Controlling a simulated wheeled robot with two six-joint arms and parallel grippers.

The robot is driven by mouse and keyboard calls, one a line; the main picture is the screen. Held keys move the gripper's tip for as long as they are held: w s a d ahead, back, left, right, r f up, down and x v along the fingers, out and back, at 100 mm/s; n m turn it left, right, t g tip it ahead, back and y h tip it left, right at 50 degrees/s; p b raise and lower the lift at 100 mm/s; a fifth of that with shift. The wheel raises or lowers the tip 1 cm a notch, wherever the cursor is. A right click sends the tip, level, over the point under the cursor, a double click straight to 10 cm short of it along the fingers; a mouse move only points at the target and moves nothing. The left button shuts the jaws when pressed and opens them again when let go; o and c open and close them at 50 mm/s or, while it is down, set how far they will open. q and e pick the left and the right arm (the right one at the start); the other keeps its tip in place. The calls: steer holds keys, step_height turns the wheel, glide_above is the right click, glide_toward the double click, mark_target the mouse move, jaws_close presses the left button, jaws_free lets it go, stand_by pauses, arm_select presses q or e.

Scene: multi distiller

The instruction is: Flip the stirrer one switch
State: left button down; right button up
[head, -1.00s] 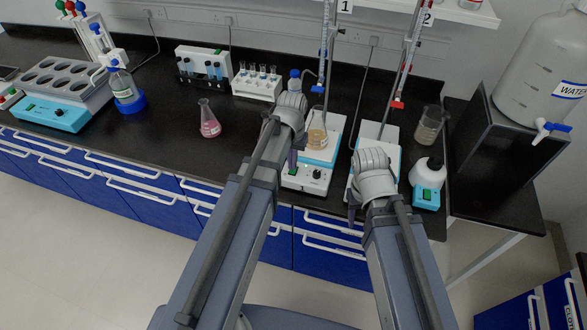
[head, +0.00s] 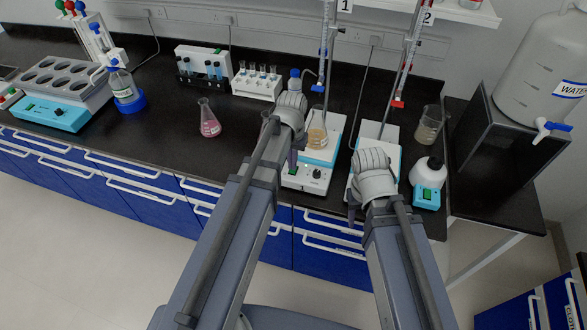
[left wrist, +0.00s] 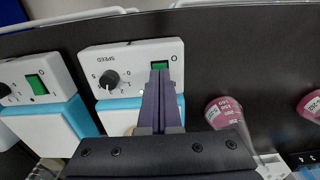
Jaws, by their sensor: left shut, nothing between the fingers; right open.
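Stirrer one, a white and blue unit with a front panel (head: 317,175), stands under the number 1 burette stand in the head view.
Dark bench is free at left centre.

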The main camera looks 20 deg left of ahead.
arm_select(q)
steer(key=shift+f+b, duration=0.7)
steer(key=shift+f, duration=0.05)
steer(key=shift+r, duration=0.1)
stand_by(0.3)
step_height(320, 180, up, 7)
steer(key=p, duration=0.7)
steer(key=s+d+m+y, duration=0.1)
steer(key=s+d+m, duration=0.2)
steer(key=s+d, duration=0.7)
steer(key=s, duration=0.4)
steer(key=shift+s+d+f+b, duration=0.15)
steer(key=shift+d+f+b, duration=0.1)
steer(key=shift+f+b, duration=0.15)
